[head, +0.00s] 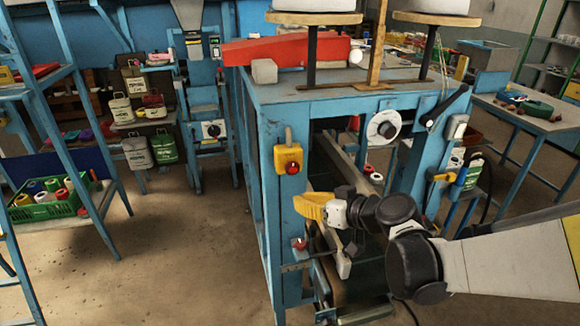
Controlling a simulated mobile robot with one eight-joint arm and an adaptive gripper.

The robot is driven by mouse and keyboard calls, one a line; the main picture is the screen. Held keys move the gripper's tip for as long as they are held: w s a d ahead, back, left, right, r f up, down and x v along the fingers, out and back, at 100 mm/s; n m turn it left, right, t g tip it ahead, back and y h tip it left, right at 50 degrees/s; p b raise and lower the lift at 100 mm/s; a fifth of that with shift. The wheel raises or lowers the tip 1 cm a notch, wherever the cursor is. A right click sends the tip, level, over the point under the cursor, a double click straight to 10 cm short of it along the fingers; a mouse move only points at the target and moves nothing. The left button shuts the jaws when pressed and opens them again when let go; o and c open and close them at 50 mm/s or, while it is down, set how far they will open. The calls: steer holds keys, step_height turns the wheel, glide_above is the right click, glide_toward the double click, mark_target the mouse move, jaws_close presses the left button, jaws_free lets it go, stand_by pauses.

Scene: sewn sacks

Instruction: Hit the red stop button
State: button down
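A red stop button (292,168) sits on the front of a yellow box (288,154), fixed to the front left leg of a blue machine frame (300,110). The button faces outward and nothing covers it. A second, smaller red knob (299,244) is lower on the same leg.
A white dial (383,128) and a black lever (446,105) are on the machine's front. A conveyor-like belt (352,278) runs beneath my gripper. A green crate of spools (48,205) stands on a left shelf. Floor left of the machine is clear.

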steer(key=w+a, duration=0.2)
steer(key=w, duration=0.6)
steer(key=shift+w+a, duration=0.25)
steer(key=shift+w+b, duration=0.15)
steer(key=shift+b, duration=0.15)
stand_by(1.2)
steer(key=shift+w+a, duration=0.1)
steer(key=shift+w, duration=0.2)
steer(key=shift+w+a, duration=0.15)
steer(key=shift+w, duration=0.35)
stand_by(0.7)
steer(key=shift+s, duration=0.15)
steer(key=shift+s+d, duration=0.25)
steer(key=shift+s, duration=0.55)
steer(key=shift+s, duration=0.1)
steer(key=s, duration=0.2)
steer(key=s+d, duration=0.1)
steer(key=s, duration=0.1)
steer(key=shift+s+d, duration=0.2)
steer(key=shift+s, duration=0.1)
